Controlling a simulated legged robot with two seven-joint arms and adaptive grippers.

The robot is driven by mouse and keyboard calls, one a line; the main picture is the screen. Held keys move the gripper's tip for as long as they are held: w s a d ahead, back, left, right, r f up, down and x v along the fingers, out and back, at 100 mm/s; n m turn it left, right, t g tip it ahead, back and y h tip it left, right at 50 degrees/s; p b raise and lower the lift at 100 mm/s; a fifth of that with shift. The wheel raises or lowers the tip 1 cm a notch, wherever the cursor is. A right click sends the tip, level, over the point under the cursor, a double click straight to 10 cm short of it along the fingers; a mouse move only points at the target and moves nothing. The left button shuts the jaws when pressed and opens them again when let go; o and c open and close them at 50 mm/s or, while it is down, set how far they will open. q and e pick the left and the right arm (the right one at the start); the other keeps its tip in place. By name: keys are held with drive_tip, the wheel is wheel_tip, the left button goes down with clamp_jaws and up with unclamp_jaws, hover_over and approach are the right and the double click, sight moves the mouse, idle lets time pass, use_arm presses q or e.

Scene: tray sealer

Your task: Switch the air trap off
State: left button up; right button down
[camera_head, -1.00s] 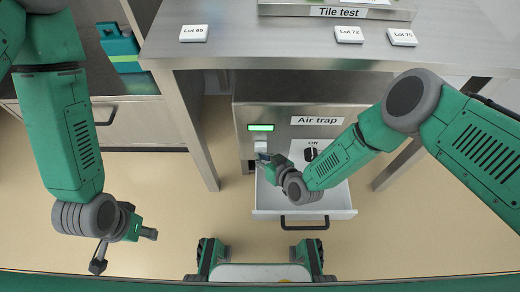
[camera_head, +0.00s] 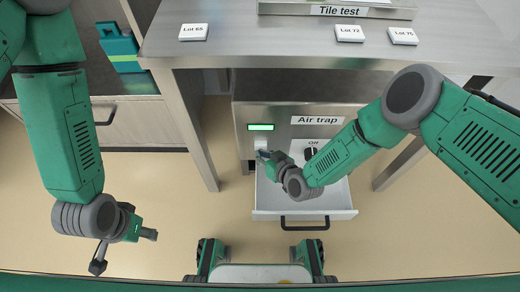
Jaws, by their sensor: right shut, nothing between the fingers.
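The air trap (camera_head: 283,112) is a grey metal box under the table. Its front carries an "Air trap" label (camera_head: 317,120), a lit green display (camera_head: 260,127) and a dark dial (camera_head: 309,153) with "Off" printed above it. My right arm partly covers the dial and its plate. My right gripper (camera_head: 262,155) is shut and empty, in front of the box's left part just below the display. I cannot tell whether it touches the box. My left gripper (camera_head: 125,252) is open and empty, over the floor at the lower left.
A white drawer (camera_head: 270,202) with a black handle (camera_head: 305,222) stands open below the air trap. The steel table (camera_head: 270,45) above holds several lot tags and a "Tile test" unit (camera_head: 340,11). A wooden cabinet (camera_head: 140,124) stands at the left.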

drive_tip(key=shift+w, duration=0.15)
drive_tip(key=shift+s, duration=0.65)
drive_tip(key=s+p, duration=0.3)
drive_tip(key=s, duration=0.3)
idle(0.3)
idle(0.5)
